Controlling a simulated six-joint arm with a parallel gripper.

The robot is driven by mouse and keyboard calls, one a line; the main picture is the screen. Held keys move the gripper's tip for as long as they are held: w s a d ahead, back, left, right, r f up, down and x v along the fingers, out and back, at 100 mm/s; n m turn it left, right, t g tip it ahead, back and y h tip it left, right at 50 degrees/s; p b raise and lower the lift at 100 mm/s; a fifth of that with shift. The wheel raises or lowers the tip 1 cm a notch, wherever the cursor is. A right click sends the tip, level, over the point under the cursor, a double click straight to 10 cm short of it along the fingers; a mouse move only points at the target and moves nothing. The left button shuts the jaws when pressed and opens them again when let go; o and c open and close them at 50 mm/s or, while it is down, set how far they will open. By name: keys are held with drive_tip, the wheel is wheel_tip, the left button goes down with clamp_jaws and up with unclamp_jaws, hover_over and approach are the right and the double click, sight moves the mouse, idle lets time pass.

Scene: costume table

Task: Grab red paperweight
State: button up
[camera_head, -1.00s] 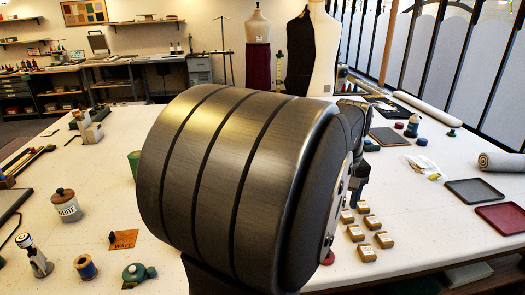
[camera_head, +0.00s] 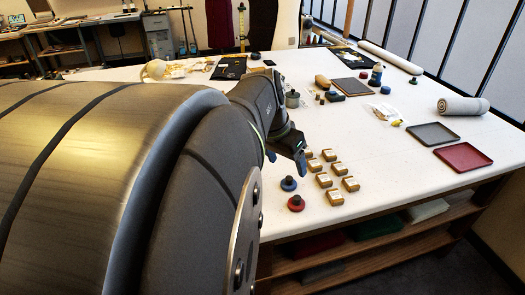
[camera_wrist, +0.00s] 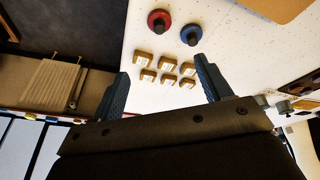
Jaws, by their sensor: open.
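The red paperweight (camera_head: 296,203) is a round red disc with a dark knob, standing near the table's front edge in the head view. It also shows at the top of the wrist view (camera_wrist: 159,20). A similar blue paperweight (camera_head: 288,184) stands just behind it and sits beside it in the wrist view (camera_wrist: 191,34). My gripper (camera_head: 300,165) is above the table, behind and near the blue one. In the wrist view my gripper (camera_wrist: 164,88) is open and empty, its two dark fingers wide apart. Both paperweights lie beyond the fingertips.
Several small labelled tan blocks (camera_head: 323,180) stand in rows right of the paperweights; they also show between my fingers and the paperweights (camera_wrist: 166,66). A red tray (camera_head: 463,157) and a grey tray (camera_head: 432,134) lie at the right. White table surface (camera_head: 395,165) between is clear.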

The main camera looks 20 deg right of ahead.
drive_tip(key=a+m, duration=0.1)
drive_tip(key=m, duration=0.1)
approach(297, 197)
drive_tip(key=x, duration=0.5)
drive_tip(key=shift+a, duration=0.1)
drive_tip(key=shift+x, duration=2.65)
drive_tip(key=shift+s, duration=0.1)
drive_tip(key=shift+t+h, duration=0.3)
drive_tip(key=c, duration=1.2)
drive_tip(key=shift+r, duration=0.15)
drive_tip(key=shift+c, duration=0.2)
